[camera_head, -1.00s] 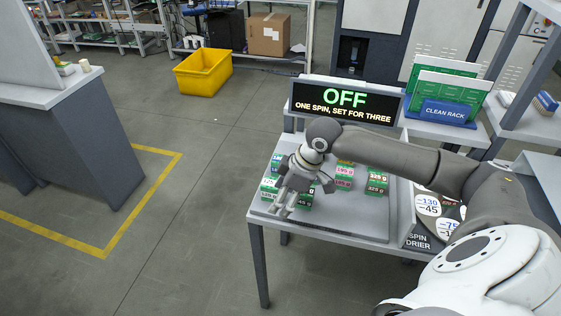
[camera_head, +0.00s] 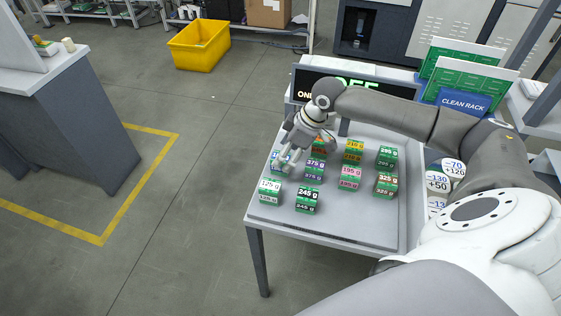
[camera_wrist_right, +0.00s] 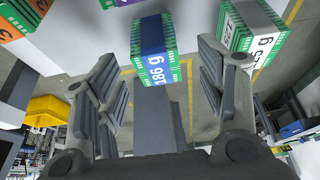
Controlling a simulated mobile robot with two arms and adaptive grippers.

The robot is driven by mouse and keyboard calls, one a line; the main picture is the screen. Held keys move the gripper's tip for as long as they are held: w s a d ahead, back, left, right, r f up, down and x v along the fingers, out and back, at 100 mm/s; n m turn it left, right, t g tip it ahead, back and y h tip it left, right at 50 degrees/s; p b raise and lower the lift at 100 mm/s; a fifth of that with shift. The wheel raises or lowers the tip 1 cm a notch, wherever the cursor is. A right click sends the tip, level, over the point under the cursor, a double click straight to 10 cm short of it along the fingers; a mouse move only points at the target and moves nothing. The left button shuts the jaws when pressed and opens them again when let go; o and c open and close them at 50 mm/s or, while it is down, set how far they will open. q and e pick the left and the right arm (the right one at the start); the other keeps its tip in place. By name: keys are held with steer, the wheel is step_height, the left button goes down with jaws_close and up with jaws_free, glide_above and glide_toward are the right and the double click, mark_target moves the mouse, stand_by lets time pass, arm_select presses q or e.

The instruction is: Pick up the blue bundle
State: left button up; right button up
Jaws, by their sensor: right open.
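The blue bundle (camera_wrist_right: 153,45) is a stack of green boards with a blue band marked "186 g". In the right wrist view it lies ahead, between the lines of the two fingers and apart from them. In the head view the blue bundle (camera_head: 276,158) is mostly hidden behind my right gripper (camera_head: 290,160), at the left side of the table. My right gripper (camera_wrist_right: 165,95) is open, with nothing between its fingers. My left gripper is not in view.
Several other banded bundles stand close by: a white one (camera_head: 269,192), a black one (camera_head: 307,200), a purple one (camera_head: 314,170) and a pink one (camera_head: 349,177). A sign (camera_head: 310,84) and clean rack (camera_head: 463,104) stand behind. The tray's front right is clear.

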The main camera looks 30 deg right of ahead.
mark_target(278, 172)
steer(key=shift+w+f, duration=0.15)
steer(key=shift+f, duration=0.2)
steer(key=p+x, duration=0.1)
steer(key=x, duration=0.2)
steer(key=shift+w+f, duration=0.1)
steer(key=shift+f, duration=0.2)
steer(key=shift+w+a+f, duration=0.15)
steer(key=shift+a+f, duration=0.05)
steer(key=shift+f, duration=0.35)
steer(key=c, duration=0.9)
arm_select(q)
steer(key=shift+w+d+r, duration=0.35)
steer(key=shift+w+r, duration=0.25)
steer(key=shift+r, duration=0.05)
arm_select(e)
steer(key=c, duration=0.4)
steer(key=shift+o, duration=0.2)
steer(key=shift+r, duration=0.1)
